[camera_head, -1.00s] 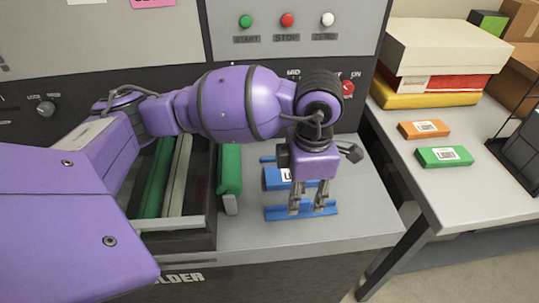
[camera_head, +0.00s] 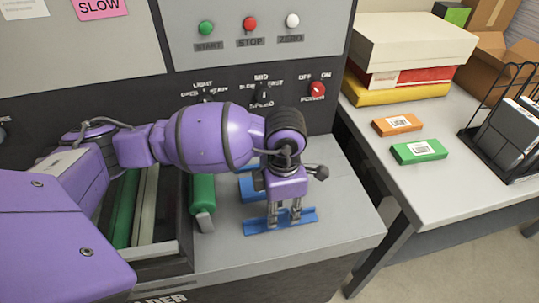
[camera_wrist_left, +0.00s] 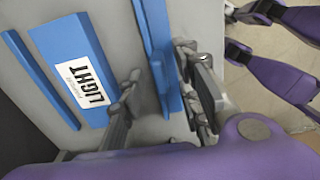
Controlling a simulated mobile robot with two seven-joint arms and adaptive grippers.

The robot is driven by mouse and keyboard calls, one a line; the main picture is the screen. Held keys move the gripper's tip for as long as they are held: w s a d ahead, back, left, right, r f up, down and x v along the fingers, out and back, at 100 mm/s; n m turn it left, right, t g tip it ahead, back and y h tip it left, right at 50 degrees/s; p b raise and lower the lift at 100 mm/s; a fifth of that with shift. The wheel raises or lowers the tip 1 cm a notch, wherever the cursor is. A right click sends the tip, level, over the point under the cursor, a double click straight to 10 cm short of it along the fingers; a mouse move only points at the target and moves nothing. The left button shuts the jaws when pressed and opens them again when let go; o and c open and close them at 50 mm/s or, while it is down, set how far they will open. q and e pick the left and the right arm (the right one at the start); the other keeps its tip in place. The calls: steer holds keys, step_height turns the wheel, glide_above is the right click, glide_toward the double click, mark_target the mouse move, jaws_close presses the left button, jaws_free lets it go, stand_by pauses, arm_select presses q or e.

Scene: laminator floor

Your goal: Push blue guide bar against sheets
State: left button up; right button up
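A blue guide bar (camera_head: 279,221) lies on the grey machine top near its front edge. In the left wrist view the bar (camera_wrist_left: 152,35) shows an upright strip. My left gripper (camera_head: 285,215) is down at this bar, its fingers apart on either side of the strip in the wrist view (camera_wrist_left: 160,95). I cannot tell whether a finger touches it. Behind the bar lies a flat blue piece (camera_head: 250,188) with a white "LIGHT" label in the wrist view (camera_wrist_left: 88,87); whether this is the sheets is unclear. A gap separates it from the bar.
A second blue strip (camera_wrist_left: 38,80) lies beyond the labelled piece. A green block (camera_head: 202,192) and a recess with rollers (camera_head: 125,210) are to the left. A control panel (camera_head: 260,50) stands behind. A side table (camera_head: 410,185) holds orange and green packs, boxes and a rack.

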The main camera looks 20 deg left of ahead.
arm_select(q)
jaws_close()
steer(key=shift+w+r, duration=0.1)
steer(key=w+a, duration=0.1)
steer(key=w+a+b, duration=0.1)
steer(key=w, duration=0.1)
steer(key=w+a, duration=0.1)
steer(key=w, duration=0.1)
steer(key=shift+a+f+b, duration=0.25)
steer(key=shift+b, duration=0.1)
steer(key=w+a, duration=0.1)
steer(key=w, duration=0.1)
steer(key=shift+w+a+r+b, duration=0.1)
steer(key=shift+w+a+b, duration=0.25)
steer(key=shift+w+a, duration=0.1)
steer(key=shift+w, duration=0.1)
steer(key=shift+r, duration=0.25)
arm_select(e)
steer(key=shift+s+d+f, duration=0.15)
steer(key=shift+d+f, duration=0.1)
steer(key=shift+f, duration=0.25)
steer(key=shift+s+d+f, duration=0.1)
steer(key=shift+d+f, duration=0.15)
steer(key=shift+f, duration=0.25)
